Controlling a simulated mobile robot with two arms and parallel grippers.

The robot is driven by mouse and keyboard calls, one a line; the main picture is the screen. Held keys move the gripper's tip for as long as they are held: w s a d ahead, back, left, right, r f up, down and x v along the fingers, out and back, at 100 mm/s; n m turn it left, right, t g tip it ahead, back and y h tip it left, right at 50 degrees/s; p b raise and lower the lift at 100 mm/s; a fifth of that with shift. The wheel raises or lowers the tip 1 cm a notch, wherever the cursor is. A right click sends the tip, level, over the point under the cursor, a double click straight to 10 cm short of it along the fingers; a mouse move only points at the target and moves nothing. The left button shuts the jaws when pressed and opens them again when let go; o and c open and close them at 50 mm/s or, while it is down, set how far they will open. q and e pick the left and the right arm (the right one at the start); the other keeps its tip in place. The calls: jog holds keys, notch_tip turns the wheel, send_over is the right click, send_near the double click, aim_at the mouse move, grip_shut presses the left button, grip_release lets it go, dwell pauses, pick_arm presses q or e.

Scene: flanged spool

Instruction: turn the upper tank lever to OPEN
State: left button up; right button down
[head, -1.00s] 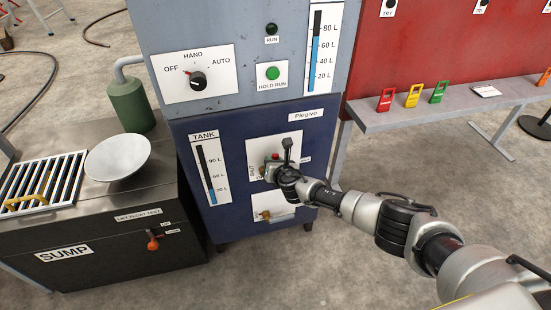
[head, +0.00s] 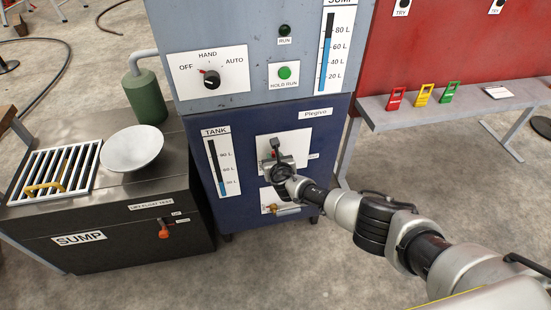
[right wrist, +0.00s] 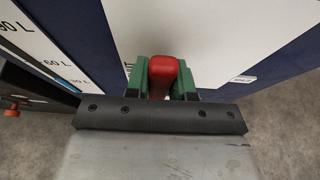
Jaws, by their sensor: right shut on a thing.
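The upper tank lever shows its red handle (right wrist: 163,75) in the right wrist view, between the green-padded fingers of my right gripper (right wrist: 166,82). In the head view, my right gripper (head: 277,163) is shut on the lever in front of the upper white plate (head: 292,143) on the blue tank panel. It hides most of the lever and part of the plate, so I cannot tell the lever's exact angle. A small label at the plate's right edge is too small to read. My left gripper is not in view.
A lower white plate with a brass-coloured fitting (head: 271,208) sits just below my gripper. The grey upper cabinet with the mode knob (head: 211,79) is above. The sump box (head: 105,240) stands left, and a grey bench (head: 440,110) stands right.

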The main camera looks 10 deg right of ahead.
jog(key=shift+s+f, duration=0.1)
jog(key=shift+f, duration=0.05)
jog(key=c, duration=1)
grip_release()
jog(key=shift+o, duration=0.2)
jog(key=p+v, duration=0.6)
jog(key=v, duration=0.4)
jog(key=shift+s+r, duration=0.3)
jog(key=shift+f, duration=0.1)
